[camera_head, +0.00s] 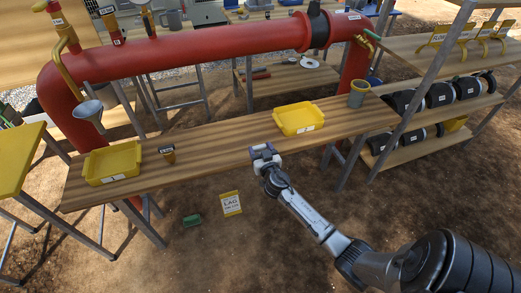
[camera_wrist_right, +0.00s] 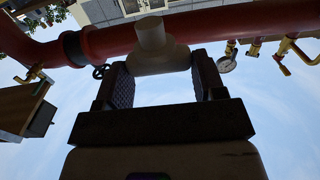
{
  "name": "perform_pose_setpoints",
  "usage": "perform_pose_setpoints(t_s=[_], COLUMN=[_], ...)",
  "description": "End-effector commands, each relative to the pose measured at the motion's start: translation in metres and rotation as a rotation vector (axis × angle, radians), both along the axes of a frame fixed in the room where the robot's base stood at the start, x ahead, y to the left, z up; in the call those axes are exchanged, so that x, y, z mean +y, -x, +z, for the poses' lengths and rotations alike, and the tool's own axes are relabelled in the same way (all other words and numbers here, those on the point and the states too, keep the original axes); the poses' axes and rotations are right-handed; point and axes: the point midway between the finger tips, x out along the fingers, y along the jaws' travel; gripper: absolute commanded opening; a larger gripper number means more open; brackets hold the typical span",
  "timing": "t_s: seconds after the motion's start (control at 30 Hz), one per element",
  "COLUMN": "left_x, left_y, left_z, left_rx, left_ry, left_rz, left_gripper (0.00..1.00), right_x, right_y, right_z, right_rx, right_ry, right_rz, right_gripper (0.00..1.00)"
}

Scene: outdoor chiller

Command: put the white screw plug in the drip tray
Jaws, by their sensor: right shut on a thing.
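My right gripper (camera_head: 263,149) is at the front edge of the wooden bench in the head view. In the right wrist view its two dark fingers (camera_wrist_right: 163,68) are shut on the white screw plug (camera_wrist_right: 152,38), which has a wide round base and a narrower stub. In the head view the plug is too small to make out clearly. Two shallow yellow trays are on the bench: one (camera_head: 299,117) just right of and behind the gripper, one (camera_head: 112,162) at the left end. Both look empty. I cannot tell which is the drip tray. My left gripper is not in view.
A thick red pipe (camera_head: 200,50) runs above the bench's back. The bench between the trays is mostly clear.

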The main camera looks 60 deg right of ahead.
Motion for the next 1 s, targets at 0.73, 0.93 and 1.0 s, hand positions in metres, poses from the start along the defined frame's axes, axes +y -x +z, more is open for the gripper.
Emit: perform_pose_setpoints(t_s=[0.73,0.93,1.0], left_x=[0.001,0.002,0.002], left_y=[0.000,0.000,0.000], left_z=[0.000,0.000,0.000], left_rx=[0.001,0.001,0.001], left_ry=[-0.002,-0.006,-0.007], left_rz=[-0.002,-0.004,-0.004], left_gripper=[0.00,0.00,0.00], right_x=[-0.003,-0.011,-0.006], right_y=[0.002,0.012,0.013], right_z=[-0.001,0.002,0.013], right_rx=[-0.002,-0.006,-0.006], right_ry=[-0.004,-0.004,-0.001], right_rz=[-0.025,-0.116,-0.124], right_gripper=[0.20,0.20,0.20])
